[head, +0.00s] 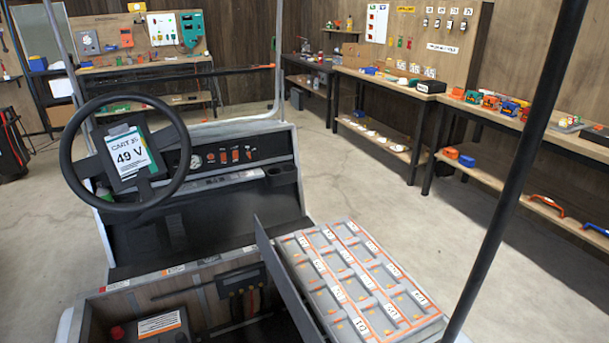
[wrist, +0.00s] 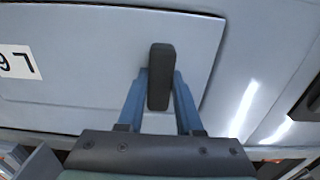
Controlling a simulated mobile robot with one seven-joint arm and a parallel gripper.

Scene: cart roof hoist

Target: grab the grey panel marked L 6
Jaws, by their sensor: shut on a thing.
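The grey panel (wrist: 90,85) fills the left and middle of the wrist view. A white label (wrist: 18,62) at its left edge appears upside down and is partly cut off; turned over, it reads like L 6. A dark upright handle (wrist: 160,92) stands on the panel near its right edge. My gripper (wrist: 160,76) has its two blue fingers on either side of this handle, shut on it. I cannot tell whether the panel sits flush in its surround. The head view shows neither my gripper nor, that I can make out, this panel.
In the head view, a steering wheel (head: 125,152) with a 49 V card stands at left. A tray of labelled compartments (head: 350,275) lies at lower right, beside an open bay. A black post (head: 520,170) crosses the right side. Workbenches line the walls; open floor lies between.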

